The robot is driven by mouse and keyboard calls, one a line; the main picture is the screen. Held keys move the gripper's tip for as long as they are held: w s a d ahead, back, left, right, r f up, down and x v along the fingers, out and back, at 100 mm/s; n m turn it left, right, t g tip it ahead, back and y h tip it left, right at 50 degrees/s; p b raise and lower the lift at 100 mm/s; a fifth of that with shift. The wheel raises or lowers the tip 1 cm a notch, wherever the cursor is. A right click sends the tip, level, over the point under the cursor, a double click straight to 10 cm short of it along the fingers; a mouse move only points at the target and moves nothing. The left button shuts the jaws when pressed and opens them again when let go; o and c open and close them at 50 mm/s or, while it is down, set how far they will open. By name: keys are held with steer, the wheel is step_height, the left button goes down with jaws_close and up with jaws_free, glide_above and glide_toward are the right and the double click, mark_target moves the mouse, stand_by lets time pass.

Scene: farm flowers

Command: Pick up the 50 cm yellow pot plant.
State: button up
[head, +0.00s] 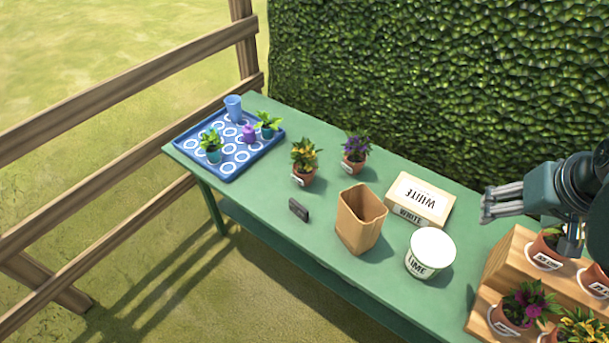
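A yellow-flowered plant (304,153) in a terracotta pot with a white tag stands upright on the green table, left of the middle. The tag's writing is too small to read. Another plant with yellow-orange flowers (583,326) is at the bottom right on the wooden tiered stand, partly cut off by the frame. My gripper (487,205) is at the right, above the table's back edge, with its fingers pointing left. It touches no plant and appears empty. From this angle I cannot tell how far its fingers are apart.
On the table (270,225) are a purple plant (355,151), a dark small block (298,210), a brown paper bag (361,222), a WHITE box (420,200) and a LIME tub (430,252). A blue tray (228,172) is far left. The stand (505,262) holds several pots. A hedge (430,80) rises behind.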

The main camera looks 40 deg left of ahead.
steer(key=w+a+n+g+p, duration=0.1)
steer(key=w+a+n, duration=0.1)
steer(key=w+a, duration=0.35)
steer(key=w+a+n+g, duration=0.1)
steer(key=w+a+n, duration=0.15)
steer(key=a, duration=0.55)
steer(key=n+g+h+p, duration=0.3)
steer(key=n, duration=0.6)
glide_above(303, 170)
steer(key=f, duration=2.2)
steer(key=shift+w+d+f, duration=0.15)
steer(key=shift+w+f, duration=0.05)
steer(key=shift+w, duration=0.1)
steer(key=shift+s+a+f, duration=0.2)
steer(key=shift+a+f, duration=0.1)
steer(key=shift+a, duration=0.05)
steer(key=shift+d+f, duration=0.2)
steer(key=shift+f, duration=1.05)
